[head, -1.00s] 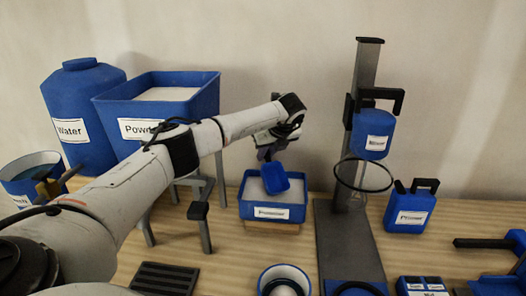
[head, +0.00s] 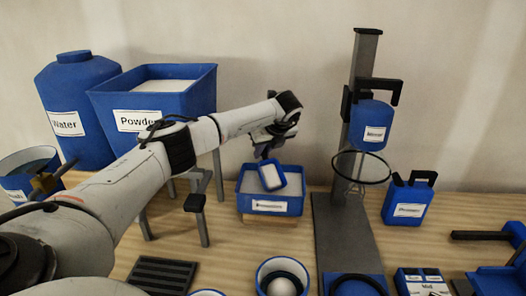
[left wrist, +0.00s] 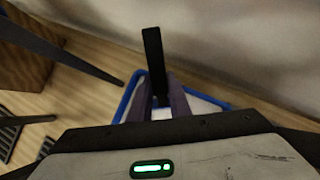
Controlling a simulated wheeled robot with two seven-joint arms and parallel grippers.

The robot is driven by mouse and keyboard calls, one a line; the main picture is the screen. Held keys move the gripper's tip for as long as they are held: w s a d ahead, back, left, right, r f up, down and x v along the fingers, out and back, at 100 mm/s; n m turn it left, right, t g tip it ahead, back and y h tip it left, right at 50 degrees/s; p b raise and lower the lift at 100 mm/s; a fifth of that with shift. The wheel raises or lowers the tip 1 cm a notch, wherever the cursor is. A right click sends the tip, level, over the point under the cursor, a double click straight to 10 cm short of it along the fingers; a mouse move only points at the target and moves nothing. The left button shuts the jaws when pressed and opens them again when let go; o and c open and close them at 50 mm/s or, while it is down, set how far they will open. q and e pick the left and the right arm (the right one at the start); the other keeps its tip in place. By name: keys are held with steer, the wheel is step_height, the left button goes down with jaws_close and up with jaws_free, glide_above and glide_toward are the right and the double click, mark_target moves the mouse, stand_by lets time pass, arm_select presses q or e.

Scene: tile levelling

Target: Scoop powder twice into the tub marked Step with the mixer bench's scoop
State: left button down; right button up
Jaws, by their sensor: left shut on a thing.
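My left gripper (head: 267,150) is at the end of the arm reaching in from the left. It is shut on the dark handle of a blue scoop (head: 257,178), and the handle also shows between its fingers in the left wrist view (left wrist: 153,60). The scoop is tilted and shows white inside its bowl. It hangs over a shallow blue box (head: 287,207) with white contents; I cannot tell whether they touch. The box's label is too small to read. A large blue bin marked Powder (head: 184,103) holds white material behind my arm. I cannot make out a Step label.
A blue tub (head: 262,270) with a white round thing inside stands at the front. A stand (head: 366,60) holding a blue container (head: 371,115) and a hoop is right of the scoop. A jug (head: 408,200) stands further right. A Water tank (head: 85,85) is at left.

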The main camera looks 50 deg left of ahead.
arm_select(q)
steer(key=shift+r+p, duration=1.05)
steer(key=shift+r, duration=0.45)
steer(key=shift+r+p, duration=1.35)
steer(key=shift+r, duration=0.75)
